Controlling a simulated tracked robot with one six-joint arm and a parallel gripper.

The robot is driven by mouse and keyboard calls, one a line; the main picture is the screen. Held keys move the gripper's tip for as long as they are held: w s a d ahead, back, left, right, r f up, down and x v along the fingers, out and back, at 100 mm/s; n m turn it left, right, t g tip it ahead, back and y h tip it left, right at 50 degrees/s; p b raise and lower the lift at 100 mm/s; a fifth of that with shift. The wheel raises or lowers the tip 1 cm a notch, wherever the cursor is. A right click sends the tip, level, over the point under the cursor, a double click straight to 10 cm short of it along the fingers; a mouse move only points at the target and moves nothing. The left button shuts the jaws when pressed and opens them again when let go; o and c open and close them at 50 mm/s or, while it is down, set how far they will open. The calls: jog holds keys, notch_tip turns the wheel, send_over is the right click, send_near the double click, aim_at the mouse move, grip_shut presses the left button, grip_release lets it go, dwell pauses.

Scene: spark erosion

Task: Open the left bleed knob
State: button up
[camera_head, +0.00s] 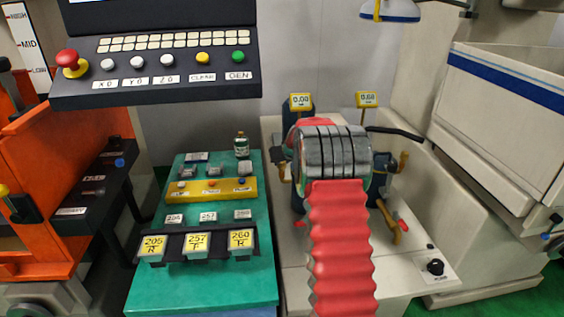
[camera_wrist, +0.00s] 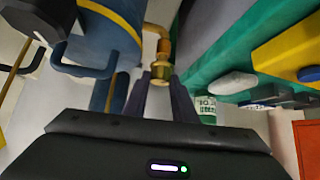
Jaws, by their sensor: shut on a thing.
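In the wrist view the brass bleed knob (camera_wrist: 160,73) sits at the end of a short brass pipe (camera_wrist: 157,36) beside a blue canister (camera_wrist: 105,42) with a yellow band. My gripper (camera_wrist: 163,84) has its two dark fingers on either side of the knob and is shut on it. In the head view my arm hides the gripper, the knob and most of the left canister. The left yellow gauge (camera_head: 301,102) seems to read 0.00, and the right gauge (camera_head: 367,99) about 0.60. The right canister (camera_head: 382,172) shows partly behind my arm.
A green bench (camera_head: 190,287) with a yellow block (camera_head: 212,202), small bottle (camera_head: 241,145) and several labelled trays stands left of my arm. A control panel (camera_head: 155,85) overhangs the upper left. A black knob (camera_head: 436,267) is on the pale plinth at right.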

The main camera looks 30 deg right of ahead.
jog(key=shift+d+f+n+y, duration=0.1)
jog(key=shift+n+y, duration=1)
jog(key=shift+n, duration=0.3)
jog(key=shift+n+y, duration=0.4)
jog(key=shift+d+n+y, duration=0.15)
jog(key=shift+n+y, duration=0.5)
jog(key=shift+n, duration=0.25)
jog(key=shift+d+n+y, duration=0.1)
jog(key=shift+n+y, duration=0.55)
jog(key=shift+n, duration=0.25)
jog(key=o, duration=1)
jog(key=shift+d, duration=0.1)
jog(key=shift+o, duration=0.2)
jog(key=v, duration=1.3)
jog(key=shift+s+d+r, duration=0.15)
jog(key=shift+d+r, duration=0.05)
jog(key=shift+r, duration=0.05)
